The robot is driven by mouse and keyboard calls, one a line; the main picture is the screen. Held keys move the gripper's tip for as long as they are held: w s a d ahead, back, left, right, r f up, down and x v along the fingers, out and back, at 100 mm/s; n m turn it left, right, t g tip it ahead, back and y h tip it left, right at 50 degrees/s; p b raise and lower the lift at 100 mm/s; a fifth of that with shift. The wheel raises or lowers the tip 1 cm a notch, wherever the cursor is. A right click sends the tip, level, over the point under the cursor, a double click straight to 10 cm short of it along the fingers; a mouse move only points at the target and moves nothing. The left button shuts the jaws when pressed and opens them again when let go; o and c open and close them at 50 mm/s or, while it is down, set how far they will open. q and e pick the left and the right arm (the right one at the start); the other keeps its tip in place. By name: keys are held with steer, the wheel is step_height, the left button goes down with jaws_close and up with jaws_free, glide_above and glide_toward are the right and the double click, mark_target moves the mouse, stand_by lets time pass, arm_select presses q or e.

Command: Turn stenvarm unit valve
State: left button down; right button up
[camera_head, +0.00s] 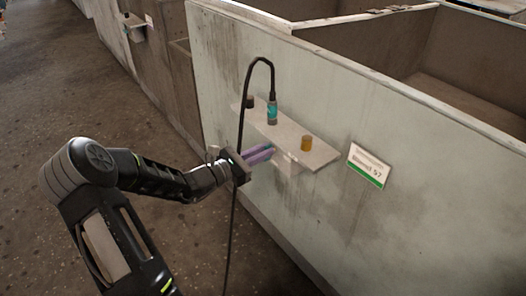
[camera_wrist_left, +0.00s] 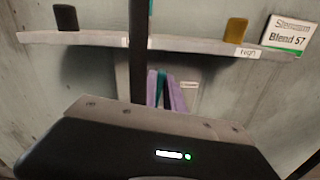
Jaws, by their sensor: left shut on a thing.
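My left gripper (camera_head: 262,153), with purple fingers, reaches to the wall just below a narrow shelf. It is shut on a teal handle (camera_wrist_left: 160,88), which shows as a thin strip between the fingers in the left wrist view. The fingers hide most of it, so I cannot tell how far it is turned. A pale plate (camera_wrist_left: 188,98) with a small label sits on the wall behind the fingers. A white sign with a green strip (camera_head: 368,165) reads "Blend 57"; it also shows in the left wrist view (camera_wrist_left: 290,33). My right gripper is not in view.
The shelf (camera_head: 318,154) holds a black piece (camera_head: 249,102), a teal cylinder (camera_head: 272,113) and a yellow piece (camera_head: 306,143). A black cable (camera_head: 241,125) loops from the teal cylinder and hangs close by my left gripper. Open bins (camera_head: 450,60) lie behind the wall. The floor at left is clear.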

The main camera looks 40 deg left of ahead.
arm_select(q)
steer(key=shift+m, duration=0.3)
steer(key=m, duration=0.1)
steer(key=m+b, duration=0.1)
steer(key=m, duration=0.3)
steer(key=shift+s+d+f+b, duration=0.1)
steer(key=shift+d+f+b, duration=0.2)
steer(key=shift+d+f, duration=0.1)
steer(key=shift+d+f+m+b, duration=0.1)
steer(key=shift+m+b, duration=0.6)
steer(key=shift+m, duration=0.3)
steer(key=m+b, duration=0.3)
steer(key=b, duration=0.2)
steer(key=f+m+b, duration=0.1)
steer(key=m+b, duration=0.3)
steer(key=b, duration=0.1)
steer(key=shift+s+d+f, duration=0.1)
steer(key=shift+d, duration=0.1)
steer(key=shift+r+m+b, duration=0.2)
steer(key=shift+m+b, duration=0.7)
steer(key=shift+b, duration=0.15)
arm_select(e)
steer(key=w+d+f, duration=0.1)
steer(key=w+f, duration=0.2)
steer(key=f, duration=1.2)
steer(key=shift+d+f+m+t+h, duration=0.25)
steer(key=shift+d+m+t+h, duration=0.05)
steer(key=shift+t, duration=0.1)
